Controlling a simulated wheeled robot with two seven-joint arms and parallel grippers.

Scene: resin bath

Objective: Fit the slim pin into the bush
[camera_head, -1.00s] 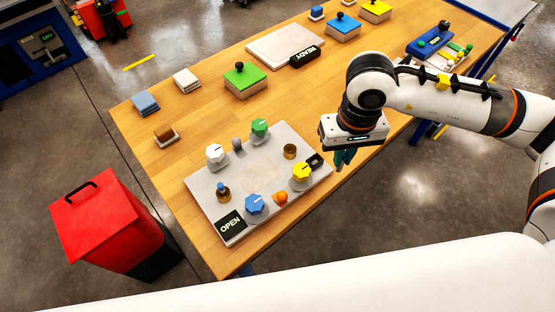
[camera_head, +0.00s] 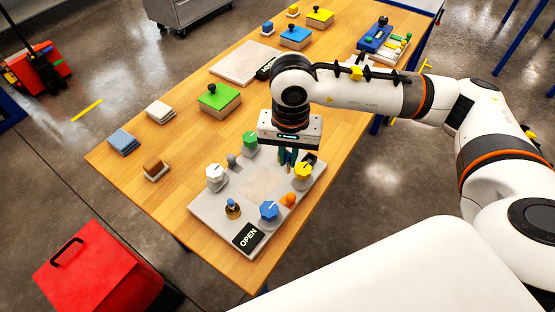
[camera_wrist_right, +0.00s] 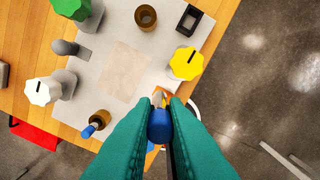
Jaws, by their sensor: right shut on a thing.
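My right gripper (camera_head: 287,157) has teal fingers and is over the back right part of the grey plate (camera_head: 209,219). In the right wrist view my right gripper (camera_wrist_right: 160,110) is shut on a slim pin with a blue head (camera_wrist_right: 159,126) and a pale tip pointing away from the camera. An empty brown bush (camera_wrist_right: 146,16) stands on the plate at the top of that view, apart from the pin; the gripper hides it in the head view. Another bush (camera_head: 233,211) holds a blue-topped pin (camera_head: 231,202). My left gripper is not in view.
White (camera_head: 215,171), green (camera_head: 250,139), yellow (camera_head: 303,170) and blue (camera_head: 269,209) knobs, a grey knob (camera_head: 232,159) and an orange piece (camera_head: 289,199) surround the plate's middle. A black OPEN sign (camera_head: 246,236) is at its front. A black square socket (camera_wrist_right: 188,19) is near the empty bush.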

